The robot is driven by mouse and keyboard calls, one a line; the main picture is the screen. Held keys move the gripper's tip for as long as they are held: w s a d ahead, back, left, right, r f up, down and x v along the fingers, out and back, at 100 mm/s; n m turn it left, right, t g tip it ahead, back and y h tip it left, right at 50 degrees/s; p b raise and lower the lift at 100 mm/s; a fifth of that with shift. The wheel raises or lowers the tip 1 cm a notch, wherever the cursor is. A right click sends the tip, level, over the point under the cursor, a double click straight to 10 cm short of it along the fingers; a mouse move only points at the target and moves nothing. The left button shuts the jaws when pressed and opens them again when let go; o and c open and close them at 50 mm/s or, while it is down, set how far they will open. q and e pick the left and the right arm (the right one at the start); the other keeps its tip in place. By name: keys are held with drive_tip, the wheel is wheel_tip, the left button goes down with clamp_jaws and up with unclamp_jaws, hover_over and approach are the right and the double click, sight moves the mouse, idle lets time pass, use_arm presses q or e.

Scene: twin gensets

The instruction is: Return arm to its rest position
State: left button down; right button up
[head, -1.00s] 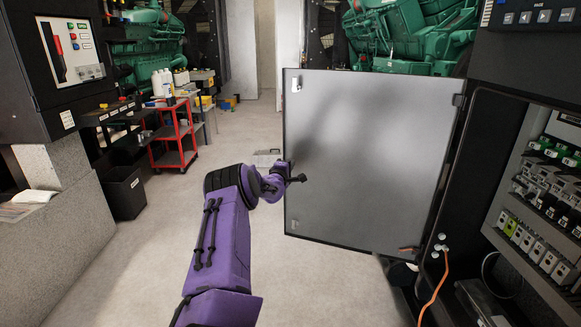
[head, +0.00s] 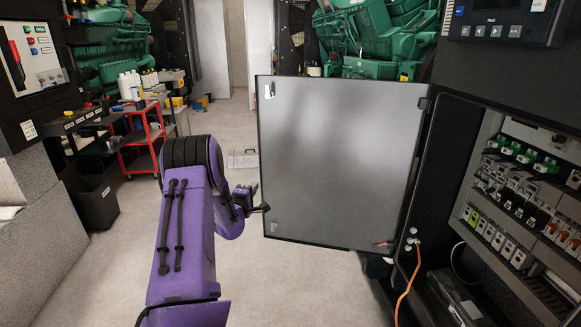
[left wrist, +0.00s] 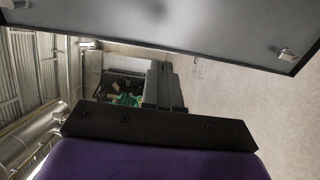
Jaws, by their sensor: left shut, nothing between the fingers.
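My left arm, purple, comes in from the bottom left of the head view. Its gripper (head: 258,199) is at the end, beside the left edge of the open grey cabinet door (head: 340,160). The gripper is shut and holds nothing. I cannot tell whether it touches the door edge. In the left wrist view the door (left wrist: 215,20) spans the top, with a small latch (left wrist: 287,54) near its corner. My right gripper is not in view.
The open cabinet with breakers (head: 525,200) is at the right, with an orange cable (head: 407,290) hanging below. A red cart (head: 143,140) and a black bin (head: 92,203) stand at the left. Green gensets (head: 365,40) are behind. Clear floor (head: 265,270) lies in front.

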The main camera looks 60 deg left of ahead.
use_arm(q)
drive_tip(key=shift+w+d, duration=0.1)
drive_tip(key=shift+w, duration=0.1)
drive_tip(key=w+d+f+m+g+h, duration=0.2)
drive_tip(key=d+f+m, duration=0.45)
drive_tip(key=d, duration=0.65)
drive_tip(key=w+d+f+m+g+h, duration=0.25)
drive_tip(key=d+f+m, duration=0.45)
drive_tip(key=d, duration=0.6)
drive_tip(key=s+d+f+m+g+h, duration=0.2)
drive_tip(key=s+d+f+m, duration=0.1)
drive_tip(key=s+d+f, duration=0.4)
drive_tip(key=s+d+f+m+g+h, duration=0.2)
drive_tip(key=s+d+f, duration=0.6)
drive_tip(key=s+d, duration=0.6)
drive_tip(key=shift+s+d+f+m+g+h, duration=0.15)
drive_tip(key=shift+s+f+m+g+h, duration=0.2)
drive_tip(key=shift+s+m+g, duration=0.35)
drive_tip(key=shift+w+r, duration=0.1)
drive_tip(key=shift+w, duration=0.05)
